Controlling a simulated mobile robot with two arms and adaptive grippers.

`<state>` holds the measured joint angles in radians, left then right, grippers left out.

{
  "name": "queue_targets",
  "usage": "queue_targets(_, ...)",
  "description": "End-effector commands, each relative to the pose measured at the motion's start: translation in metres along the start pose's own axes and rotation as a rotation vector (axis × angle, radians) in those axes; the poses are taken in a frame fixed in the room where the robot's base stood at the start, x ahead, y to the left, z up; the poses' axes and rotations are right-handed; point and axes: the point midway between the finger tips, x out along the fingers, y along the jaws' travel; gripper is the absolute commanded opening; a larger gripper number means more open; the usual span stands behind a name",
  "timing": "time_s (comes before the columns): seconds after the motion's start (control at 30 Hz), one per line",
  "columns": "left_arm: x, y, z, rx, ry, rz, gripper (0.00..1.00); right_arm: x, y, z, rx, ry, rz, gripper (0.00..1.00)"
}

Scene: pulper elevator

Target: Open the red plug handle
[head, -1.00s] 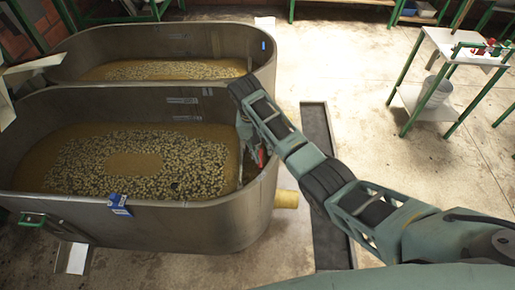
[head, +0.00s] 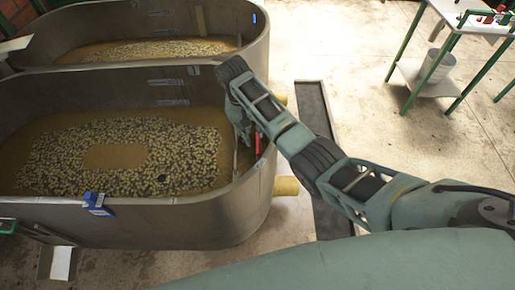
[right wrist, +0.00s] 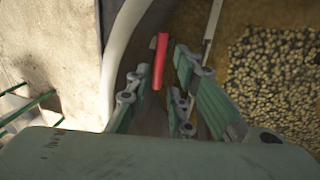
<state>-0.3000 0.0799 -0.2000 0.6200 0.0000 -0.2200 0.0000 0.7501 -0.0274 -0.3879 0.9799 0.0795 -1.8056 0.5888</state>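The red plug handle (head: 258,143) stands upright at the inner right wall of the nearer metal tank (head: 190,222). In the right wrist view the red handle (right wrist: 160,60) sits ahead, between the lines of my fingers. My right gripper (head: 243,128) reaches down over the tank's right rim, close beside the handle. In the right wrist view my right gripper (right wrist: 158,75) has its fingers spread apart with nothing clasped between them. I cannot tell whether a finger touches the handle. My left gripper is not in view.
The tank holds brown liquid with floating beans (head: 180,155). A second tank (head: 225,20) stands behind it. A yellow pipe stub (head: 287,186) sticks out at right, near a dark floor channel (head: 325,200). A green-legged table (head: 480,20) with a bucket (head: 438,66) stands at the upper right.

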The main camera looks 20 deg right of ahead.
Motion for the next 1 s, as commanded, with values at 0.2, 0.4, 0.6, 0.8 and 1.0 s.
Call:
queue_targets(0.2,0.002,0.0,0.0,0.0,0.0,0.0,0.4,0.025,0.0,0.001,0.0,-0.003,0.003,0.2)
queue_targets(0.4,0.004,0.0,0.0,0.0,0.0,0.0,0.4,0.057,0.001,0.001,0.001,-0.002,0.003,0.2)
queue_targets(0.6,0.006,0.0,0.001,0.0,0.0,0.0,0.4,0.076,0.0,0.0,0.0,-0.001,0.001,0.2)
queue_targets(0.8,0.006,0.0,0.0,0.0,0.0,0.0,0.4,0.079,0.0,0.0,0.0,0.001,0.0,0.2)
queue_targets(1.0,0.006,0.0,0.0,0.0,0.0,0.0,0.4,0.079,0.0,0.0,0.0,0.0,0.0,0.12)
